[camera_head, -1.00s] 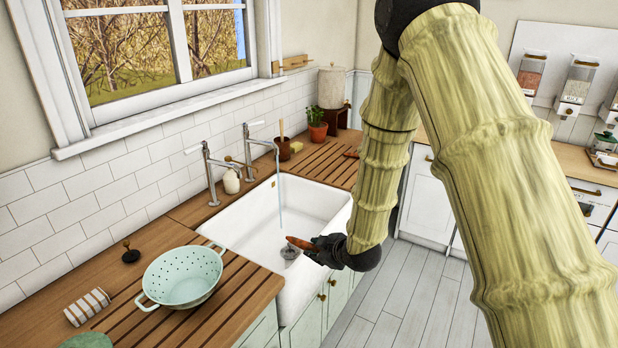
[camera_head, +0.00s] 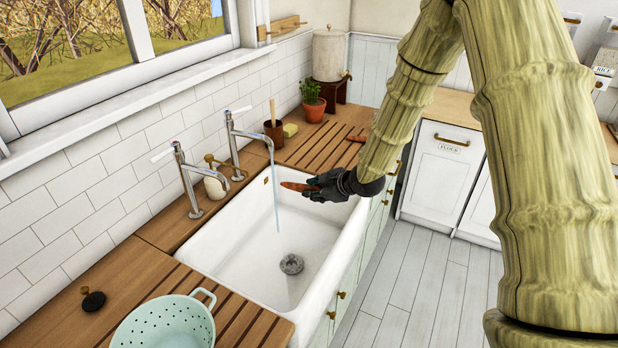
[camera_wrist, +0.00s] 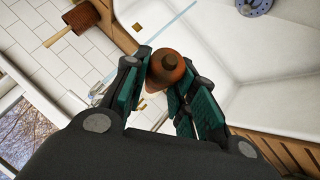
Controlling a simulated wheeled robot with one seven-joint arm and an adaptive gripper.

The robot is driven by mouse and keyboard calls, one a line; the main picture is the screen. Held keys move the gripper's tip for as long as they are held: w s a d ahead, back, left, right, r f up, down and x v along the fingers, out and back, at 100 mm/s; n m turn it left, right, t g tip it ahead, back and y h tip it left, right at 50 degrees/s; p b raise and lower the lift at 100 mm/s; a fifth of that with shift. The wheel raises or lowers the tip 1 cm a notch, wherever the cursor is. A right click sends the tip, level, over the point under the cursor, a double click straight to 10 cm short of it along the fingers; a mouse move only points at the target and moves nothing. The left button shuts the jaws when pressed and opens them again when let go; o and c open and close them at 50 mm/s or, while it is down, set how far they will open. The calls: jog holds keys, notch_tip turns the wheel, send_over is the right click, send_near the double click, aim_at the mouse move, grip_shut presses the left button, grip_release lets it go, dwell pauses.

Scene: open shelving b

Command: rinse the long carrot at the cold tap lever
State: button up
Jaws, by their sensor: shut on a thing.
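My gripper (camera_head: 316,187) is shut on the orange-brown long carrot (camera_head: 293,186) above the right side of the sink. The carrot points left, its tip close to the water stream (camera_head: 276,195); I cannot tell whether they touch. The wrist view shows the carrot (camera_wrist: 166,72) end-on between the finger pads, with the stream (camera_wrist: 178,20) beyond it. The far tap (camera_head: 236,145) is running. The near tap (camera_head: 187,182) shows no water. Each has a pale lever; I cannot read which is cold.
The white sink (camera_head: 213,250) has a round drain (camera_head: 291,264). A mint colander (camera_head: 165,325) stands at the near left, beside a dark plug (camera_head: 93,299). Another reddish item (camera_head: 356,139) lies on the far drainboard.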

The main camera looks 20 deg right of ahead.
jog(key=shift+w+a+r, duration=0.1)
jog(key=shift+w, duration=0.25)
jog(key=shift+r, duration=0.3)
jog(key=shift+w, duration=0.3)
jog(key=w+a+f, duration=0.1)
jog(key=w+f, duration=0.2)
jog(key=w, duration=0.9)
jog(key=shift+a, duration=0.25)
jog(key=shift+w, duration=0.15)
jog(key=shift+d+p, duration=0.15)
jog(key=shift+p, duration=0.2)
jog(key=shift+d, duration=0.5)
